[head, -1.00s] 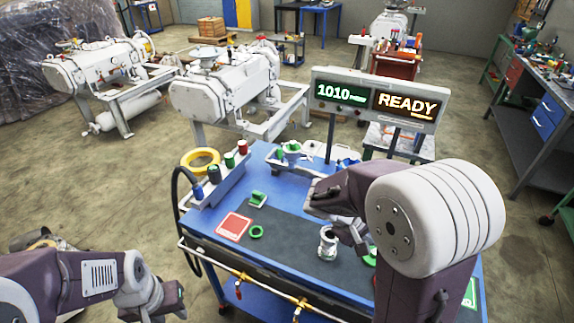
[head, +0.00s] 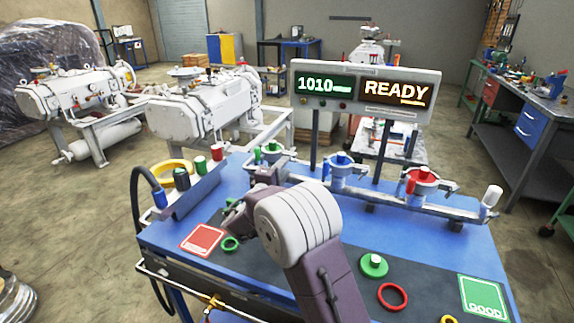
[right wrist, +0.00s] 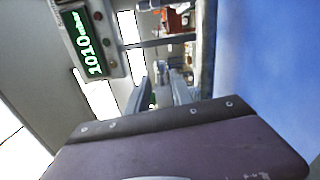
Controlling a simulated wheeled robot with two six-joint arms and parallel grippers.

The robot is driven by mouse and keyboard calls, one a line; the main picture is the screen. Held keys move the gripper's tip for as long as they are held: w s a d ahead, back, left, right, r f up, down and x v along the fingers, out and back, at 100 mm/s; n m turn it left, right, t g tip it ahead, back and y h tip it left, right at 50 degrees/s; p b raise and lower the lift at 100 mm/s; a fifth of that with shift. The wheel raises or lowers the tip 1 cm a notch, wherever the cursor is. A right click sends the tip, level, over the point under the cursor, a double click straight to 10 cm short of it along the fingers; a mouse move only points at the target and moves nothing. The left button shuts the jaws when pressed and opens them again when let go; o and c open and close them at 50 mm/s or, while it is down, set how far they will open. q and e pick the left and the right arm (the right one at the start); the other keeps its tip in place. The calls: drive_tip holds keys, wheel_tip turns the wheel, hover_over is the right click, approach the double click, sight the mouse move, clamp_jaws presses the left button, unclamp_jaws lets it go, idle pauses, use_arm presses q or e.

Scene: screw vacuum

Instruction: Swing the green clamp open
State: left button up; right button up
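The green-marked clamp (head: 272,150) sits at the left end of the grey pipe manifold along the back of the blue table; its green cap shows on top. I cannot tell from its small, partly covered shape how far its arms are apart. My right gripper (head: 236,210) is left of my right arm's white joint, in front of and below the clamp, and partly hidden. In the right wrist view its two grey fingers (right wrist: 160,96) stand apart, with nothing clearly held between them. My left gripper is out of view.
Blue (head: 342,164) and red (head: 422,179) clamps follow along the manifold. The display (head: 362,88) stands behind it. On the mat lie a green ring (head: 230,244), a green-topped cap (head: 374,266) and a red ring (head: 392,297). A bottle rack (head: 195,184) stands at left.

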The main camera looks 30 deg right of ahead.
drive_tip(key=x, duration=0.3)
drive_tip(key=shift+w+d, duration=0.15)
clamp_jaws()
idle(1.3)
